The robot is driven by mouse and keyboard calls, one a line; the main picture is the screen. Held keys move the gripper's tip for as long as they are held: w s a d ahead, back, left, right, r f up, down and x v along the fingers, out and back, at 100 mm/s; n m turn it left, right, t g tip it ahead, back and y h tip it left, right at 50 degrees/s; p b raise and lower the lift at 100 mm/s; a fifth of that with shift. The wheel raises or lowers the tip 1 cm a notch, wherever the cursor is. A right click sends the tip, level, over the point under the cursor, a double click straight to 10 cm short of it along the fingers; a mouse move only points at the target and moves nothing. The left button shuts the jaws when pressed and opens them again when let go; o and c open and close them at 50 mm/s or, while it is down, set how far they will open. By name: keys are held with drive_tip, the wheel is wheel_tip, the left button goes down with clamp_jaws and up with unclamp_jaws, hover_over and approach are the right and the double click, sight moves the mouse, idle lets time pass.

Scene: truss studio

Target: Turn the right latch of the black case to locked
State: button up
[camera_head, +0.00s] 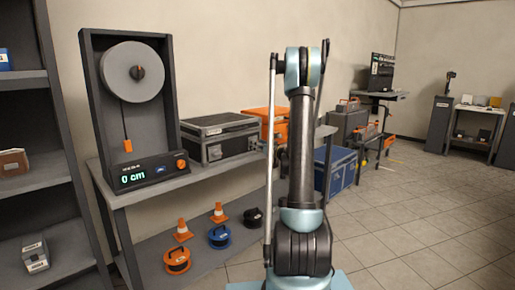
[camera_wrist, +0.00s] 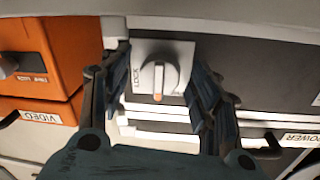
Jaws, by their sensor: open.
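In the wrist view, a black case (camera_wrist: 250,72) with light metal trim fills the middle and right. Its latch is a pale round knob (camera_wrist: 160,72) with a raised grip bar on a white plate (camera_wrist: 137,48). The bar stands upright in the picture, with an orange mark at its lower end. The word LOCK is printed sideways to the knob's left. My gripper (camera_wrist: 160,80) is open, with one finger on each side of the knob. Contact cannot be told. My arm stands in the middle of the head view; the gripper does not show there.
An orange case (camera_wrist: 35,65) labelled VIDEO sits left of the black case; a POWER label (camera_wrist: 298,140) is at lower right. The head view shows a silver-edged black case (camera_head: 220,135) on the bench, a blue case (camera_head: 336,168), shelves (camera_head: 40,180) at left and clear tiled floor (camera_head: 430,220) at right.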

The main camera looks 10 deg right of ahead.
drive_tip(key=c, duration=1.1)
drive_tip(key=shift+m, duration=0.3)
drive_tip(key=shift+d+r+m+g+y, duration=0.15)
drive_tip(key=shift+m+g, duration=0.25)
drive_tip(key=shift+m, duration=3.7)
drive_tip(key=shift+a+r+m+g+y, duration=0.1)
drive_tip(key=shift+m+g+y, duration=0.25)
drive_tip(key=shift+m, duration=3.75)
drive_tip(key=o, duration=1.1)
drive_tip(key=shift+f, duration=0.1)
